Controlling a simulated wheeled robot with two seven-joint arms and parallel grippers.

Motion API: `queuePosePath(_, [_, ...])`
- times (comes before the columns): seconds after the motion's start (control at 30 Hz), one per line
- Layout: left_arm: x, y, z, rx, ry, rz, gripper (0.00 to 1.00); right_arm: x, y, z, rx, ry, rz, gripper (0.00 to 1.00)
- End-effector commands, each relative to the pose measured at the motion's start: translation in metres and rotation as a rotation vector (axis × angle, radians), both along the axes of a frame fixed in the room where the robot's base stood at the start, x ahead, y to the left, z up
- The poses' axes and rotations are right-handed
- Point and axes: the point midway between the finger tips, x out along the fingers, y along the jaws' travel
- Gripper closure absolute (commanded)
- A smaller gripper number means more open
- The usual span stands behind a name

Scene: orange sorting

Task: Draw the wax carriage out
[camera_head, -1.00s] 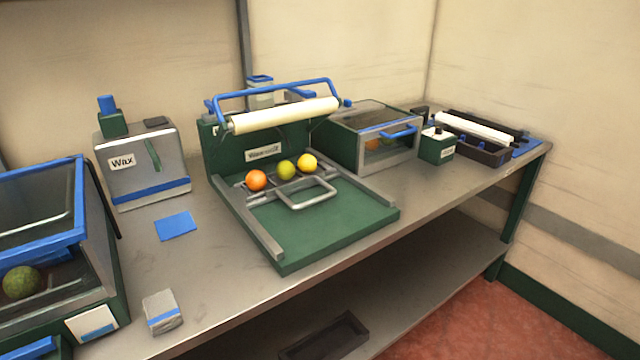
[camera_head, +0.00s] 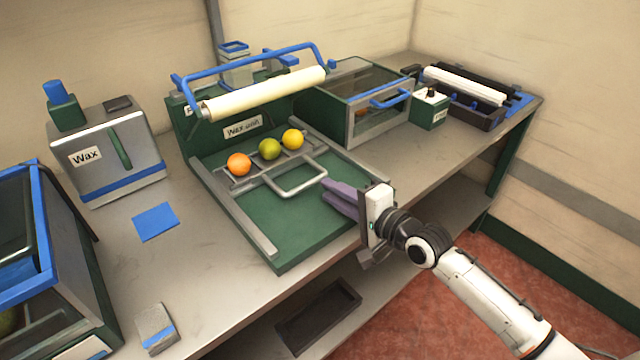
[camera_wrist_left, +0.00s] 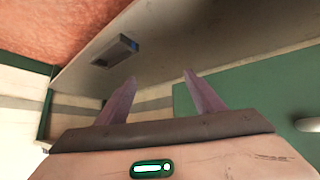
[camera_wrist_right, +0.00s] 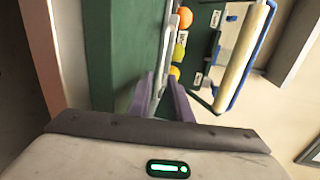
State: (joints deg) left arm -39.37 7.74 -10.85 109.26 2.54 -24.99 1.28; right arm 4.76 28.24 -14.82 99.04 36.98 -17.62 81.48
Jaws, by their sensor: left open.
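The wax carriage's grey looped handle (camera_head: 296,193) lies over the green bed of the wax unit (camera_head: 290,233). Behind it, an orange fruit (camera_head: 239,164), a green fruit (camera_head: 270,149) and a yellow fruit (camera_head: 293,139) sit in a row at the carriage. My right gripper (camera_head: 325,190) points at the handle's right corner, close to it. Its fingers (camera_wrist_right: 161,80) are partly apart in the right wrist view, a grey bar showing near their tips. I cannot tell if they touch it. My left gripper (camera_wrist_left: 160,77) is open and empty, outside the head view.
A white roller (camera_head: 265,94) under a blue handle (camera_head: 250,75) spans the unit's back. A wax tank (camera_head: 108,155) stands left and a glass-lidded box (camera_head: 375,130) right. A blue card (camera_head: 155,222) and a small block (camera_head: 156,328) lie on the bench. A dark tray (camera_head: 318,315) is below.

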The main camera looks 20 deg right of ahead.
Motion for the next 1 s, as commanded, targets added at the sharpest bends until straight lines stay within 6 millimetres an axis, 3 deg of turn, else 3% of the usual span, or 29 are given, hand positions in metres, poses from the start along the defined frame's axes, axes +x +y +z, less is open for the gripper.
queuePosePath(0.1, [-0.001,0.0,-0.002,0.0,0.002,-0.002,0.38,0.02,0.007,-0.004,-0.001,-0.001,-0.001,0.81])
queuePosePath(0.3, [-0.001,0.0,-0.004,0.0,0.002,-0.002,0.38,0.038,0.014,-0.009,-0.002,-0.001,0.0,0.81])
queuePosePath(0.63, [-0.001,-0.001,-0.003,-0.001,0.001,-0.002,0.38,0.042,0.015,-0.01,-0.002,0.0,0.0,0.81])
queuePosePath(0.77, [0.0,-0.001,-0.003,-0.001,0.0,-0.002,0.38,0.041,0.015,-0.01,-0.002,0.0,0.0,1.0])
queuePosePath(1.0, [0.0,-0.001,-0.002,-0.001,-0.002,-0.002,0.38,0.042,0.015,-0.01,-0.002,0.0,0.0,1.0])
